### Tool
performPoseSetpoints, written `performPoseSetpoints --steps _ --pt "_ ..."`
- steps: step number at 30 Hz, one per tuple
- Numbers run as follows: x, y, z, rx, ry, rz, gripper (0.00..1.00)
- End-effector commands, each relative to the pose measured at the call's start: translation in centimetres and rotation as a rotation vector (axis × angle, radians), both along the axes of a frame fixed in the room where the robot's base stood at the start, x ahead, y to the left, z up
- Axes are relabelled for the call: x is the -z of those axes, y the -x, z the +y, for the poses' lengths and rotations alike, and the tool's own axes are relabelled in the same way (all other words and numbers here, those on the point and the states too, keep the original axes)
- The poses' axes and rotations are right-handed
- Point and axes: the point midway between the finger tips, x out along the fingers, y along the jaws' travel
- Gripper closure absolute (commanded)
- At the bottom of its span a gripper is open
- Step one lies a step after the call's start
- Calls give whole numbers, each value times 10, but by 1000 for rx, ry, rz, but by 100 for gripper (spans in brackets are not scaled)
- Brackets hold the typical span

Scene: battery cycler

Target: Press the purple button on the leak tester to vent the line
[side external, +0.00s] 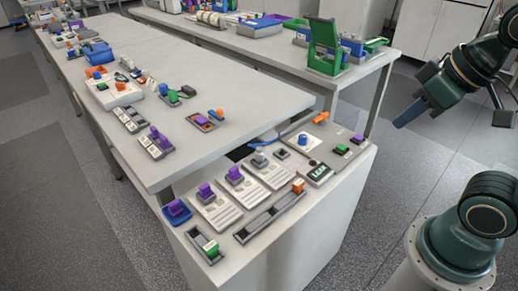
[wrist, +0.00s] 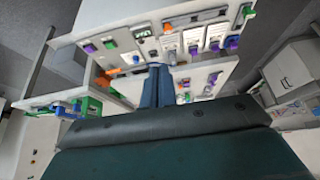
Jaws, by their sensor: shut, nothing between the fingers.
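The panel that looks like the leak tester (side external: 325,140) is at the right end of the near bench in the side view. In the wrist view the purple button (wrist: 90,48) is at upper left, beside the green one (wrist: 109,44). My gripper (side external: 399,123) is shut and empty, with blue fingers. It hangs in the air right of the bench, apart from the panel. Its fingers (wrist: 157,70) point toward the bench in the wrist view.
Several modules with purple levers (side external: 235,174) stand left of the panel, with an orange-knobbed slider (side external: 270,215) in front. An orange handle (side external: 321,117) lies behind the panel. A green frame (side external: 325,48) stands on the back bench. The air between my gripper and the panel looks clear.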

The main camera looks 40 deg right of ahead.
Motion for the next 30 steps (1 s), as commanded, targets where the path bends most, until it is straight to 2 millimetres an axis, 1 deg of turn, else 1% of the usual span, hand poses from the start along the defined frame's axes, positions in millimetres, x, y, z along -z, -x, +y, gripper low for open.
performPoseSetpoints --steps 8,14,20,26,30 --pt "0 -3 -1 7 -2 -1 100" --pt "1 -17 -5 42 -11 -8 100" --pt "5 -44 -16 110 -33 -25 100" --pt "13 -78 -34 195 -64 -51 100" --pt "21 -100 -49 258 -90 -71 100"
